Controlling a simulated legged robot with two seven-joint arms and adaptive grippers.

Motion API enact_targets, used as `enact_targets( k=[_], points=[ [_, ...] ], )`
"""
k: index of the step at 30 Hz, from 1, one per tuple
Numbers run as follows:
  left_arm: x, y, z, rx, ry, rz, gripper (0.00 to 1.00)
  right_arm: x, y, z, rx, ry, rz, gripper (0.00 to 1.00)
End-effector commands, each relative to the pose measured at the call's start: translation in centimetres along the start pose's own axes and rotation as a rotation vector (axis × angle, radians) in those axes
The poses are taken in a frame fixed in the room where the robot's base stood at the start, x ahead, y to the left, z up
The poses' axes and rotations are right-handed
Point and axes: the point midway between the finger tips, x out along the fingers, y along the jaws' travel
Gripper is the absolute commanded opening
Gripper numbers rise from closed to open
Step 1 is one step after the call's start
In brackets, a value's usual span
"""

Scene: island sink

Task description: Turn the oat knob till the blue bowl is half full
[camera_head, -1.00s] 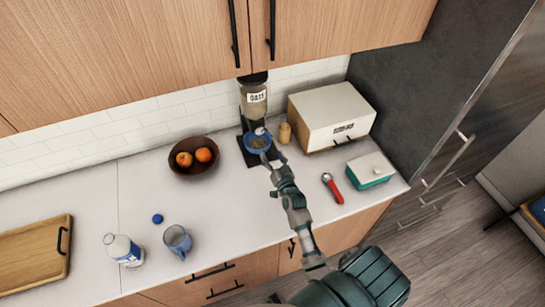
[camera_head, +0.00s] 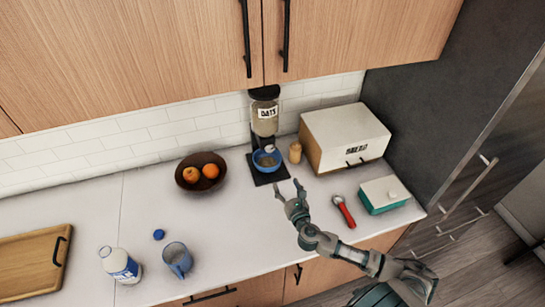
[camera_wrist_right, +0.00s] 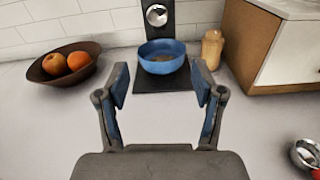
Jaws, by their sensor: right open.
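The oat dispenser (camera_head: 265,118) stands against the tiled wall, with a clear canister labelled "OATS" on a black stand. Its round silver knob (camera_head: 269,149) sits below the canister and also shows in the right wrist view (camera_wrist_right: 157,15). The blue bowl (camera_head: 266,160) stands on the black base below the knob. In the right wrist view the bowl (camera_wrist_right: 162,64) holds some brownish oats low inside; the exact level is hard to tell. My right gripper (camera_head: 289,190) is open and empty, in front of the bowl and apart from it. My left gripper is not in view.
A fruit bowl (camera_head: 184,181) is left of the dispenser. A small tan bottle (camera_head: 295,152) and a bread box (camera_head: 345,137) are right. A red-handled tool (camera_head: 343,210) and a teal butter dish (camera_head: 384,195) lie nearer. A milk bottle (camera_head: 120,266) and blue mug (camera_head: 177,260) stand front left.

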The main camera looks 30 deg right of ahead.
Motion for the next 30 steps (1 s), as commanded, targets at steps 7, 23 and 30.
enact_targets(
  k=[7,23,30],
  points=[
    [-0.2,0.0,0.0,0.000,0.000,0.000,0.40,1.4,0.1,0.6,-0.127,-0.030,0.000,0.68],
    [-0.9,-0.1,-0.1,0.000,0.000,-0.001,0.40,13.5,-0.1,0.8,-0.118,-0.028,0.000,0.68],
    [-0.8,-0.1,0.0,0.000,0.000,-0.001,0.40,16.4,0.0,0.8,-0.118,-0.027,0.001,0.68]
  ],
)
